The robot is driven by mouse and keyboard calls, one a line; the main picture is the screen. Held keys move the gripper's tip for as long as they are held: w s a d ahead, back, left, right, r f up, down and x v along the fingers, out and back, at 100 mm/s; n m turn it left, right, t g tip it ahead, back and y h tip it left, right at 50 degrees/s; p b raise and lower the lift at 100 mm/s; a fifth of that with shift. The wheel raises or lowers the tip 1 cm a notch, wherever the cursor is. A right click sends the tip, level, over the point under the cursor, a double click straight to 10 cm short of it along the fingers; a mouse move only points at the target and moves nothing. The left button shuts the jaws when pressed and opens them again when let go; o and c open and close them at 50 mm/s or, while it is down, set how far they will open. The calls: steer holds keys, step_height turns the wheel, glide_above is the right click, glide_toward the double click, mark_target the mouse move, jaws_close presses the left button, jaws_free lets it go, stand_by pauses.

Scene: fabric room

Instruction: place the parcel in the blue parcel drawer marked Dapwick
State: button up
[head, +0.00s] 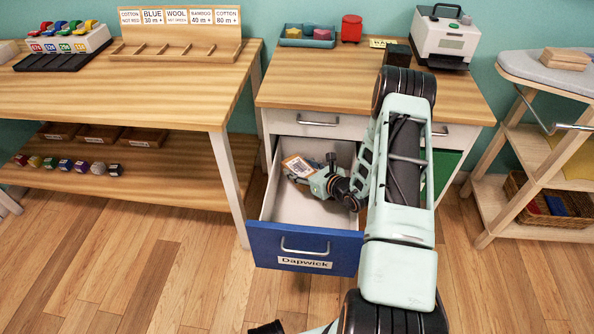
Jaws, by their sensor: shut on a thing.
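The blue-fronted drawer (340,252) marked Dapwick is pulled out from the desk, with a pale, open inside. The parcel (298,166), with a white and orange label on top, is inside the drawer's outline, toward its back left. My gripper (308,181) reaches into the drawer from the right and is shut on the parcel. The gripper hides part of the parcel, and I cannot tell whether the parcel touches the drawer floor. My arm covers the drawer's right side.
The desk (300,85) above holds a blue tray (308,36), a red container (351,29) and a white machine (446,37). A closed white drawer (318,120) sits above the open one. A shelving table (140,90) stands left and an ironing-board stand (535,150) right. The floor in front is clear.

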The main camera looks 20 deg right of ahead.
steer(key=shift+w+a+f, duration=0.3)
steer(key=shift+w+f, duration=0.35)
steer(key=shift+f, duration=0.05)
steer(key=shift+f+b, duration=0.3)
steer(key=shift+b, duration=0.15)
steer(key=o, duration=1.3)
steer(key=shift+c, duration=0.2)
steer(key=shift+r, duration=0.25)
steer(key=p+v, duration=0.3)
steer(key=v, duration=0.9)
